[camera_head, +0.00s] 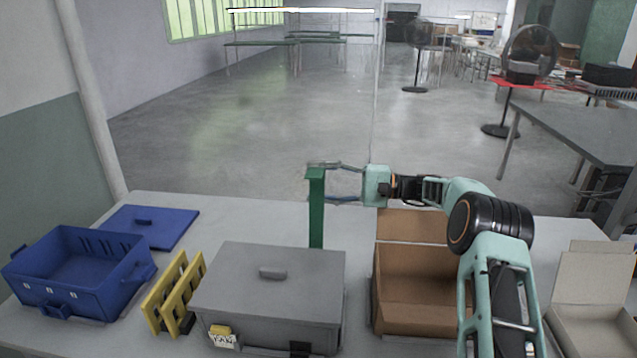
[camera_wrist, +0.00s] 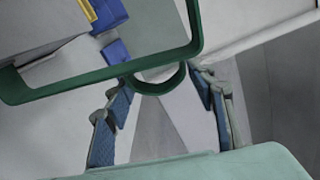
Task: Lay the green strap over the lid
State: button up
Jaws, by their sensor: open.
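The green strap (camera_head: 316,212) stands upright at the back edge of the grey box, its lower end hidden behind the lid. In the wrist view the strap (camera_wrist: 100,77) is a wide green frame with a small loop at its middle. The grey lid (camera_head: 235,266) is on the box and has a small raised handle; the strap is not lying across it. My gripper (camera_head: 330,182) is open at the strap's top end, above and behind the lid. In the wrist view its fingers (camera_wrist: 160,84) are spread on both sides of the loop. Contact cannot be told.
A blue crate (camera_head: 68,296), a flat blue panel (camera_head: 170,226) and a yellow rack (camera_head: 160,298) stand left of the grey box. An open cardboard box (camera_head: 410,319) is close on its right, under my arm. Another carton (camera_head: 590,280) stands far right.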

grip_shut()
dwell(0.4)
jog(key=shift+s+b, duration=0.15)
jog(key=shift+b, duration=0.15)
